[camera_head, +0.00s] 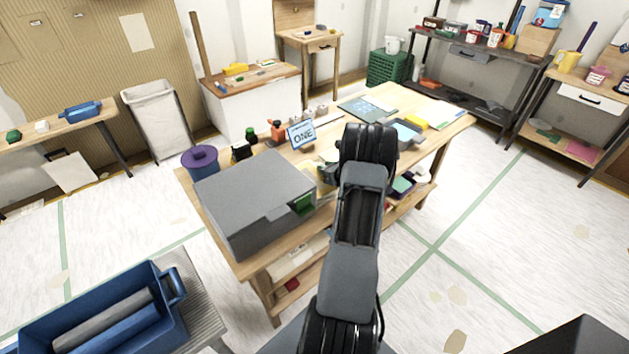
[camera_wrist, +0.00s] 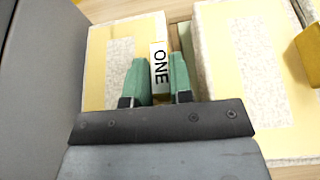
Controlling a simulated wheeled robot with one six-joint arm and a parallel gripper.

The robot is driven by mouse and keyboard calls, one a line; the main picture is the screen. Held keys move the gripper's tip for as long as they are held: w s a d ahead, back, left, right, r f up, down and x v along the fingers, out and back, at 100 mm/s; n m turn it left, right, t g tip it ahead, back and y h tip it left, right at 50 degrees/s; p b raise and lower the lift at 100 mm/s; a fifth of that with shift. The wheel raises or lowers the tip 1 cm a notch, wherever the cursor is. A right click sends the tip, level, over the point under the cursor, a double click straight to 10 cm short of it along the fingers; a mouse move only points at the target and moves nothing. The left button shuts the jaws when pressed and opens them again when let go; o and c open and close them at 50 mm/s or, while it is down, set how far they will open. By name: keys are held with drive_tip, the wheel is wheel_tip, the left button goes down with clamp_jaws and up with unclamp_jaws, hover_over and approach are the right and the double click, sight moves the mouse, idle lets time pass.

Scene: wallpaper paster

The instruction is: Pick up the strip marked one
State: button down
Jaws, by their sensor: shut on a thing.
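In the wrist view, the strip marked ONE (camera_wrist: 160,64) stands between the two green fingertips of my gripper (camera_wrist: 159,78). My gripper is shut on the strip, with a finger on each side of its white label. The strip's lower end is hidden by the gripper body. Cream blocks with speckled faces lie on both sides, a left one (camera_wrist: 122,42) and a larger right one (camera_wrist: 240,75). In the head view, my arm hides the fingertips and the strip.
A large grey box (camera_head: 250,190) fills the worktable's near left corner. A blue tray (camera_head: 408,131) and a yellow block (camera_head: 415,121) lie beyond my arm. The floor to the right is open.

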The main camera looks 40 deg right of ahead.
drive_tip(key=shift+d+r+b, duration=0.25)
drive_tip(key=shift+r+b, duration=0.05)
drive_tip(key=shift+r, duration=0.3)
wheel_tip(320, 180, up, 10)
drive_tip(key=s+d, duration=0.1)
drive_tip(key=d, duration=1.8)
drive_tip(key=shift+s+d+r+b, duration=0.15)
drive_tip(key=shift+s+d+b, duration=0.05)
drive_tip(key=shift+b, duration=0.25)
